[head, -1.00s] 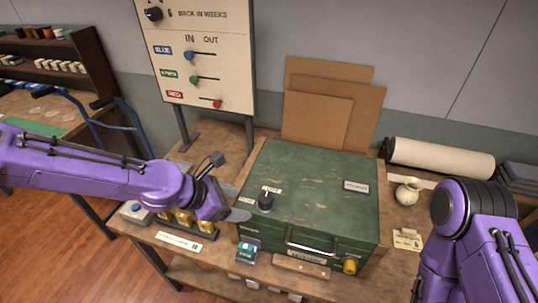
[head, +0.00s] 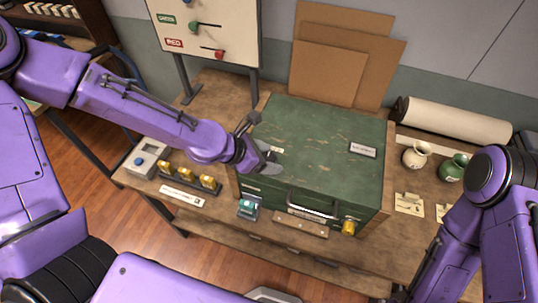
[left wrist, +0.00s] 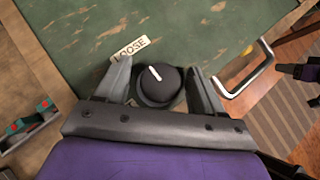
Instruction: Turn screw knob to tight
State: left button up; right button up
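The black round screw knob (left wrist: 160,86) sits on the green box lid (left wrist: 200,25), also in the head view (head: 320,135). Its white pointer line slants up-left toward the LOOSE label (left wrist: 130,48). My left gripper (left wrist: 160,77) is open, with one finger on each side of the knob; I cannot tell whether either touches. In the head view the left gripper (head: 268,160) is over the lid's front left part and hides the knob. A second small label (head: 277,150) there is unreadable. My right arm hangs at the right; its fingers are not clear.
A metal handle (head: 312,200) and yellow knob (head: 349,228) are on the box front. A teal-topped device (head: 248,208) and a rack of yellow pieces (head: 190,176) stand front left. Pots (head: 416,155) and a paper roll (head: 455,118) are at right. Cardboard (head: 328,72) leans behind.

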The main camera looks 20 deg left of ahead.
pick_arm(q)
jog(key=shift+s, duration=0.1)
jog(key=c, duration=0.9)
